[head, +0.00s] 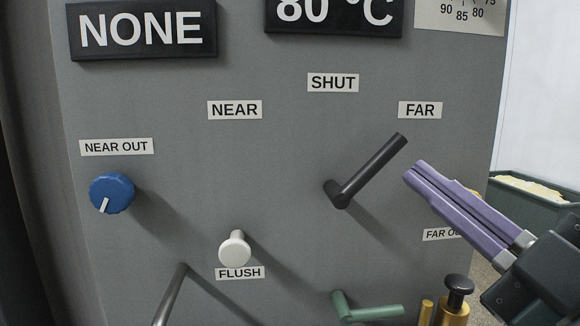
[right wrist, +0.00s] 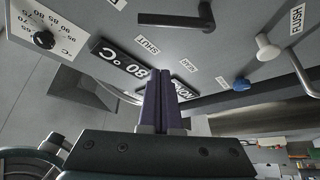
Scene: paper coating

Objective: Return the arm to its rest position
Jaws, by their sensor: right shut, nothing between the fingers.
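My right gripper (head: 412,172) comes in from the lower right in the head view, its purple fingers together and empty. Its tips are in front of the grey panel (head: 280,150), just right of the dark lever (head: 370,170), with a small gap in the picture. The lever points up and right toward the FAR label (head: 420,110). In the right wrist view the closed fingers (right wrist: 160,75) point at the panel, over the display signs. The dark lever (right wrist: 180,20) shows there above the fingertips. My left gripper is not in view.
A blue knob (head: 112,193), a white FLUSH knob (head: 235,248), a green lever (head: 368,308) and a brass fitting with a black knob (head: 456,295) stick out from or near the panel. A green bin (head: 535,200) stands behind at right.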

